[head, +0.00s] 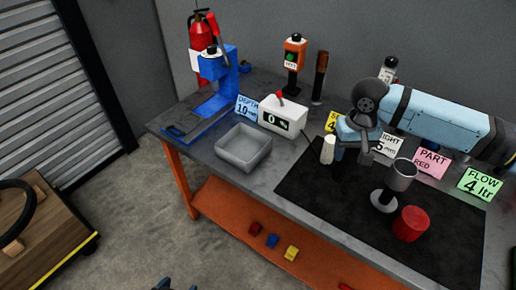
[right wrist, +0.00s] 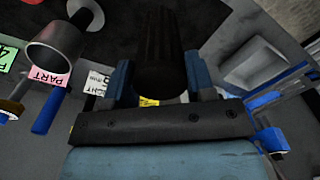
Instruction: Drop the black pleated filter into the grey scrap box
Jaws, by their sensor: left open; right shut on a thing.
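The black pleated filter (right wrist: 160,50) is a dark ribbed cylinder between the blue fingers of my right gripper (right wrist: 162,80), which is shut on it. In the head view my right gripper (head: 364,150) is over the back part of the black mat, right of the grey scrap box; the filter hardly stands out there. The grey scrap box (head: 243,163) is an open square tray on the bench, left of the mat, and looks empty. It also shows in the right wrist view (right wrist: 252,68). My left gripper (head: 176,286) shows only its tips at the bottom edge, open and away from the bench.
A grey cup on a stand (head: 402,176) and a red cylinder (head: 410,224) stand on the mat (head: 320,195). Behind the box are a white display unit (head: 283,116) and a blue press (head: 215,85).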

